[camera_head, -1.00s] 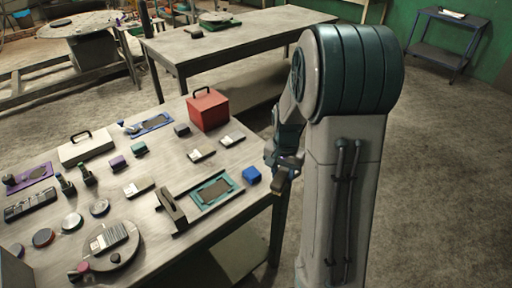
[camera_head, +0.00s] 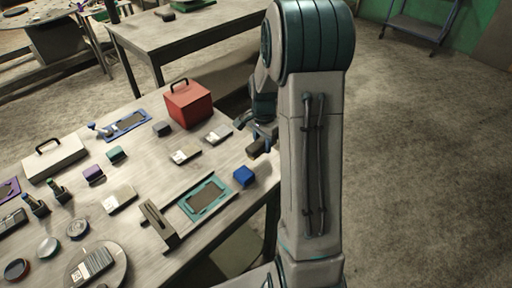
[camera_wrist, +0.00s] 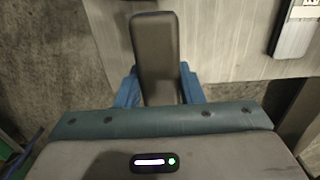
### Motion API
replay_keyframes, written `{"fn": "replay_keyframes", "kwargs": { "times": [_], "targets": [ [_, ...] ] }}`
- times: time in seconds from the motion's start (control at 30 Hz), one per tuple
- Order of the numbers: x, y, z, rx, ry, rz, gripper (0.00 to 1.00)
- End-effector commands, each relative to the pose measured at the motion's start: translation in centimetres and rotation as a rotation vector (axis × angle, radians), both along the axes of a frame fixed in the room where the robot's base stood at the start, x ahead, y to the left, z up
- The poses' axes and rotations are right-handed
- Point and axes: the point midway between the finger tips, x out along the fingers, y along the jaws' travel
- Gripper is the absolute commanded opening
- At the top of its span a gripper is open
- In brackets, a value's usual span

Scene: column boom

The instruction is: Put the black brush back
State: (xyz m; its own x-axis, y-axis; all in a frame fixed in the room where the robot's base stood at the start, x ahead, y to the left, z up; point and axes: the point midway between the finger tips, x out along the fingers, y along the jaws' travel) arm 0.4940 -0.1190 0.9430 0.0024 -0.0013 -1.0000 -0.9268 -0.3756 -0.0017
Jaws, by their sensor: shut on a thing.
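The black brush (camera_wrist: 156,45) shows in the wrist view as a long dark block with rounded edges. My gripper (camera_wrist: 160,90) is shut on it, with a blue finger on either side. The brush's far end points away from the palm, over the pale table top and the dark gap beside it. In the head view my gripper (camera_head: 263,140) is at the table's right edge, behind the blue cube, and the brush (camera_head: 257,148) shows as a small dark shape there. Its height above the table is hard to tell.
A red box (camera_head: 187,104), pale flat blocks (camera_head: 218,134) and a blue-framed mat (camera_head: 126,125) are further back. Bare table separates them.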

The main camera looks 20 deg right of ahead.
Motion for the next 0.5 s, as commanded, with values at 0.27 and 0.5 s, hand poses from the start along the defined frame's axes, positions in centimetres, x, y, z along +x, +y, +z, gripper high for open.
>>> {"fn": "replay_keyframes", "kwargs": {
  "times": [0.27, 0.5],
  "targets": [
    [2.6, 1.0, -1.6, 0.0, 0.001, 0.003, 0.09],
    [2.6, 1.1, -4.3, 0.002, 0.004, 0.004, 0.09]
  ]
}}
